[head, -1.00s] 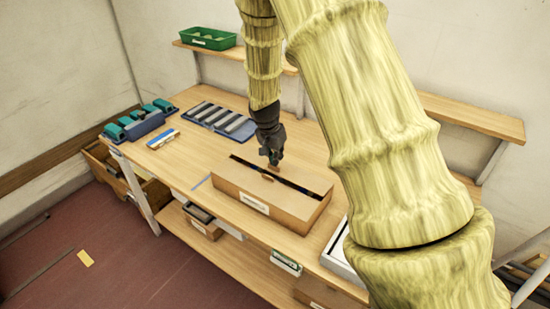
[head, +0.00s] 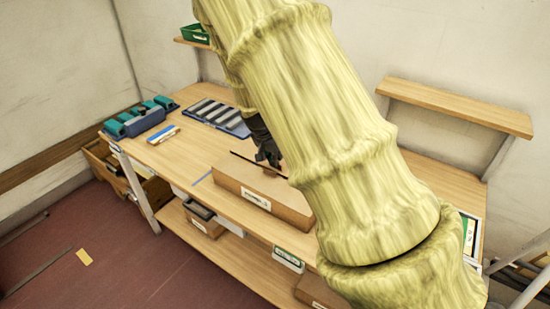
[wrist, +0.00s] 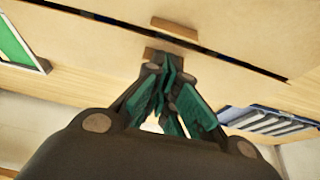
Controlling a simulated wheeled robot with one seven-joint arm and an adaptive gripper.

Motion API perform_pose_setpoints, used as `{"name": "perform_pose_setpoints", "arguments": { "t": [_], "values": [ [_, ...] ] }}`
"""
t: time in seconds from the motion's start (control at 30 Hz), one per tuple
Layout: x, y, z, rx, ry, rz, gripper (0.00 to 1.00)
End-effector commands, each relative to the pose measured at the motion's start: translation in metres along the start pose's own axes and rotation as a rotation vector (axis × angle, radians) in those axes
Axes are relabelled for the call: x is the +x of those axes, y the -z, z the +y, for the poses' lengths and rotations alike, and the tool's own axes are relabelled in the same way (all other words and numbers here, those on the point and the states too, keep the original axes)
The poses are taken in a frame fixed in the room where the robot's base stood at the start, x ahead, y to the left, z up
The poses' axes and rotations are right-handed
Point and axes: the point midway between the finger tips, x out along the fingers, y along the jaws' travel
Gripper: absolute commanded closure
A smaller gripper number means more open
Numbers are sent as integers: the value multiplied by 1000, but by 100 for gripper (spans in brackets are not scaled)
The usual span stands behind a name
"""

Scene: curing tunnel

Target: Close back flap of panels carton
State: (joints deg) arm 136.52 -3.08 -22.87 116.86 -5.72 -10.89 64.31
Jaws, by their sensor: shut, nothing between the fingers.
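The panels carton (head: 235,190) is a brown box with a white label on its front, standing on the workbench. In the wrist view its top (wrist: 100,42) shows two flaps lying nearly flat, with a narrow dark gap between them. My gripper (head: 270,160) is at the carton's top, partly hidden by my arm in the head view. In the wrist view my gripper (wrist: 167,65) is shut with nothing in it, its tips at a small brown tab (wrist: 168,57) on the near flap beside the gap. I cannot tell whether the tips touch it.
On the bench (head: 195,150), a blue tray with grey strips (head: 215,115) and a blue holder with teal parts (head: 138,120) stand to the left. A green bin (head: 194,34) sits on the back shelf. A green-and-white framed item (wrist: 20,45) lies beside the carton.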

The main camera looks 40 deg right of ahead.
Motion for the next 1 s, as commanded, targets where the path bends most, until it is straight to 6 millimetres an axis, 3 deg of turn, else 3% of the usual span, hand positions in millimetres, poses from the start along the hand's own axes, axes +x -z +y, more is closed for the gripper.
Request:
{"name": "perform_pose_setpoints", "arguments": {
  "t": [0.63, 1.0],
  "values": [
    [-18, 8, 0, 1, 0, 0, 100],
    [-53, 23, 0, 0, 2, 0, 100]
  ]
}}
